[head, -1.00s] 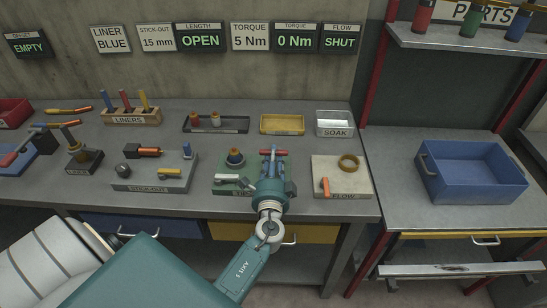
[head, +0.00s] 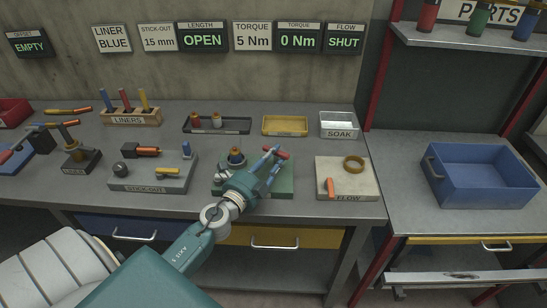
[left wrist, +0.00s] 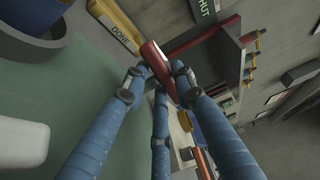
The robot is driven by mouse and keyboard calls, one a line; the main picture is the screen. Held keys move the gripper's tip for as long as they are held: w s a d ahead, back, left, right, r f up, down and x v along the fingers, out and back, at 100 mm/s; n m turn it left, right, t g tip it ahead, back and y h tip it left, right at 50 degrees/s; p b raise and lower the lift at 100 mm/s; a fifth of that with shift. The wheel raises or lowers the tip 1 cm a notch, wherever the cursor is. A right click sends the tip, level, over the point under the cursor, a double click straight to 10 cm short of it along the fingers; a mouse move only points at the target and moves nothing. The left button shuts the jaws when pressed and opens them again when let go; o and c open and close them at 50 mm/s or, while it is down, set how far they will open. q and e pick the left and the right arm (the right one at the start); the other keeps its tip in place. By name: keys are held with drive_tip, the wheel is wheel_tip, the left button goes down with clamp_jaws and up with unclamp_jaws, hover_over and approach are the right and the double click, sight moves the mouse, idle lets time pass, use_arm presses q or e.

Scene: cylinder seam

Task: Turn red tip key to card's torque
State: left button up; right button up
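The red key handle (head: 283,153) stands over the green tip fixture (head: 284,190) in the head view. It also shows as a red bar (left wrist: 158,70) between my fingertips in the left wrist view. My left gripper (head: 272,160) has its blue fingers closed around this bar. Its lower end and its seat on the fixture are hidden behind the fingers. A dark round part with an orange top (head: 236,156) stands on the fixture, left of the gripper. The torque card (head: 252,37) reads 5 Nm; the torque display (head: 298,39) reads 0 Nm. My right gripper is out of view.
The stick-out fixture (head: 122,186) lies left of the gripper and the flow plate (head: 331,190) right. The yellow tray (head: 285,133) and soak tray (head: 322,118) stand behind. A blue bin (head: 480,185) sits on the right bench.

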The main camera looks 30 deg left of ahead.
use_arm(q)
drive_tip(key=shift+o, duration=1)
drive_tip(key=s, duration=1.2)
drive_tip(key=shift+d, duration=0.35)
